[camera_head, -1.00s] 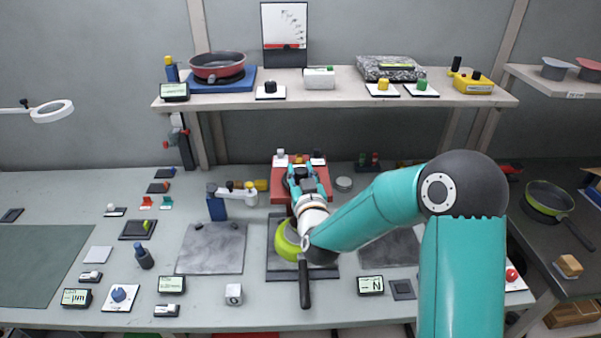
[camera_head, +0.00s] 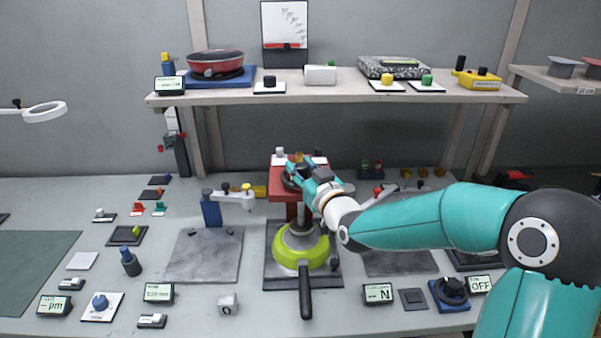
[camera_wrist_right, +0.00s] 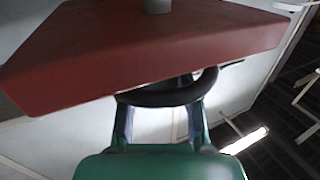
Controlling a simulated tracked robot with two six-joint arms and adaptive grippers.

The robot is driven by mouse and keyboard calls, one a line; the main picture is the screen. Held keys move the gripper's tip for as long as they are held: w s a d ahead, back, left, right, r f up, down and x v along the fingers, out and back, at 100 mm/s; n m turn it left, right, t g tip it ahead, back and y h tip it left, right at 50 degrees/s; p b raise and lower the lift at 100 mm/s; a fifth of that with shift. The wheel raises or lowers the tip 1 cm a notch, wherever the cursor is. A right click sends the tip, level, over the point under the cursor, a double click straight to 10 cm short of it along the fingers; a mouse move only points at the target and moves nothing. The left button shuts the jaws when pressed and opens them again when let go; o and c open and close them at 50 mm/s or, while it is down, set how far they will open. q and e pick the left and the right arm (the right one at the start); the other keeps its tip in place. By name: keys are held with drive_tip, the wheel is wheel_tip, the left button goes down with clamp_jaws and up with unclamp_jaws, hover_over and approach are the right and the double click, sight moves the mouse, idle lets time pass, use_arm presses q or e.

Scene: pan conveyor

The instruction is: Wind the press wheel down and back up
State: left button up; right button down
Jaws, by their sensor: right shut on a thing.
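The press stands at the centre of the bench, with a red head (camera_head: 283,190) and a grey column above a green pan (camera_head: 301,251) with a black handle. The pan lies on a dark base plate (camera_head: 277,275). The dark press wheel (camera_head: 287,183) is mostly covered by my right gripper (camera_head: 294,175) in the head view. In the right wrist view, the black wheel rim (camera_wrist_right: 170,94) shows between the fingers of the gripper (camera_wrist_right: 160,108), against the red head (camera_wrist_right: 150,55). My right gripper is shut on the wheel rim. My left gripper is out of view.
A small arm fixture (camera_head: 212,208) stands left of the press. A force display (camera_head: 377,293) and a dark knob (camera_head: 452,290) lie to the right. A shelf (camera_head: 340,97) with a red pan (camera_head: 215,64) runs behind. Grey plates flank the press.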

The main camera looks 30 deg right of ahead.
drive_tip(key=c, duration=0.8)
unclamp_jaws()
drive_tip(key=shift+s, duration=0.1)
drive_tip(key=s, duration=0.4)
drive_tip(key=s+a, duration=0.1)
drive_tip(key=s, duration=0.6)
drive_tip(key=shift+s+a, duration=0.3)
drive_tip(key=shift+a, duration=0.1)
